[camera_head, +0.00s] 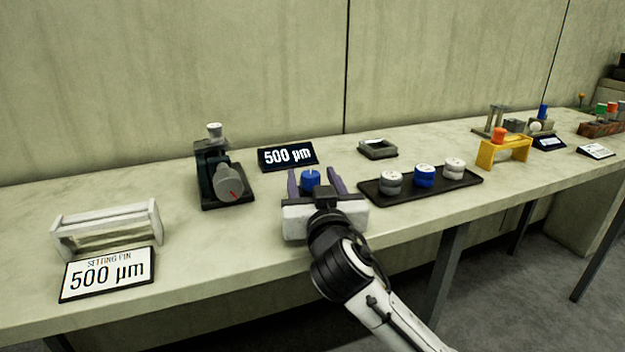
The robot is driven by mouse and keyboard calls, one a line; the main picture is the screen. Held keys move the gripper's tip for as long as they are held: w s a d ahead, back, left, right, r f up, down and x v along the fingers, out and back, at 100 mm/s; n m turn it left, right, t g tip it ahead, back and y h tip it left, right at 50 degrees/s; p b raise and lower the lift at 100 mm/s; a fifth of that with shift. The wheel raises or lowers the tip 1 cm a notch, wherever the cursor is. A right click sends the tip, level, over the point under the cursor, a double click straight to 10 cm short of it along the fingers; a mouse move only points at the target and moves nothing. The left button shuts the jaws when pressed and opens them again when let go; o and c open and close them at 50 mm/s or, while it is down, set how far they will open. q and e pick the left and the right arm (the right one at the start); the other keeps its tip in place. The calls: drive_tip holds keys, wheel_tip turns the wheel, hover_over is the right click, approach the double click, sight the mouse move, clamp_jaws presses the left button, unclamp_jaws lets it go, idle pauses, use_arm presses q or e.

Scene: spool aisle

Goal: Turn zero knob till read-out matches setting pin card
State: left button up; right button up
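The setting pin card (107,274) stands at the front left of the bench and reads "SETTING PIN 500 µm". The dark read-out (288,156) stands further back and shows "500 µm". A blue knob (310,181) is in front of the read-out; its base is hidden behind my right gripper. My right gripper (315,181) is open, with one purple finger on each side of the blue knob and a visible gap on both sides. A dark gauge (207,170) with a round grey dial (229,187) bearing a red mark stands left of the read-out. My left gripper is not in view.
A white rack (107,229) stands behind the card. A black tray (400,195) with grey, blue and white spools lies right of my gripper. A small grey square dish (378,149) and a yellow stand (503,151) with an orange spool are further right.

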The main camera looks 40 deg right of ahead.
drive_tip(key=v, duration=1)
drive_tip(key=shift+s+a, duration=0.15)
idle(0.4)
